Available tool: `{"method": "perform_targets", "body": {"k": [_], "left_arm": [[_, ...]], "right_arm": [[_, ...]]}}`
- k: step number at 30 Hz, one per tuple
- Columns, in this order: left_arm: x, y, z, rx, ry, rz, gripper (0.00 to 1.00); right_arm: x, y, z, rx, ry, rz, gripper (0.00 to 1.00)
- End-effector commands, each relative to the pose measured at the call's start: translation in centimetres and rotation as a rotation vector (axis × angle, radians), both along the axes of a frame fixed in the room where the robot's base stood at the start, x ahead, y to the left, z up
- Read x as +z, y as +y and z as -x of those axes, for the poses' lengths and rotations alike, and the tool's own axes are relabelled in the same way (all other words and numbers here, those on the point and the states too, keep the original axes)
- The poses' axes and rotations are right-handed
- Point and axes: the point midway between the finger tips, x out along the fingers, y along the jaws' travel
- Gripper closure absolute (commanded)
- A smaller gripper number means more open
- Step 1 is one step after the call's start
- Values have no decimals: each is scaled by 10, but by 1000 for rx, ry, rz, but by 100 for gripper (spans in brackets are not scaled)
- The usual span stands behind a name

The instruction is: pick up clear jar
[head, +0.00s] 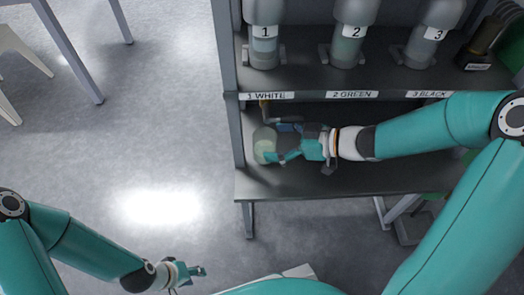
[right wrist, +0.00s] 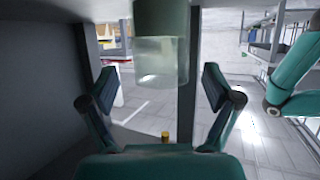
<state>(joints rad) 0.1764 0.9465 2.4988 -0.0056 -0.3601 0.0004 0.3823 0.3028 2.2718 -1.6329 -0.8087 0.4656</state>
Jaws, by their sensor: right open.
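The clear jar (head: 264,148) stands at the left end of the lower shelf, below the "1 WHITE" label. It looks pale and translucent. My right gripper (head: 276,152) reaches in from the right, close beside the jar, and partly covers it in the head view. In the right wrist view the jar (right wrist: 161,62) shows at the top middle, in line with the gap between the two spread fingers (right wrist: 158,90). I see no clear contact. My left gripper (head: 197,271) is low over the floor, away from the shelf; its jaw opening is too small to judge.
Several numbered dispensers, such as number 1 (head: 264,45), stand on the upper shelf above the jar. A dark pipe (head: 264,108) hangs near the jar. The shelf's left upright (head: 237,130) is close to the jar. The lower shelf's front edge (head: 300,196) is clear.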

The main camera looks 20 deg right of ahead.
Motion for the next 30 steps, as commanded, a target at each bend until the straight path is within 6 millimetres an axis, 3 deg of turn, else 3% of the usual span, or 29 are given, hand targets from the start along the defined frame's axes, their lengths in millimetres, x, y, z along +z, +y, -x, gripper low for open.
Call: {"method": "perform_targets", "body": {"k": [3, 15, 27, 30], "left_arm": [[-17, 0, 0, 0, 0, 0, 60], [-21, 0, 0, 0, 0, 0, 60], [-21, 0, 0, 0, 0, 0, 60], [-21, 0, 0, 0, 0, 0, 60]], "right_arm": [[-14, 14, -10, 5, 0, -1, 11], [-16, 25, -20, 0, 1, -1, 11], [-16, 25, -20, 0, 1, -1, 76], [-15, 25, -20, 0, 0, 0, 88]]}}
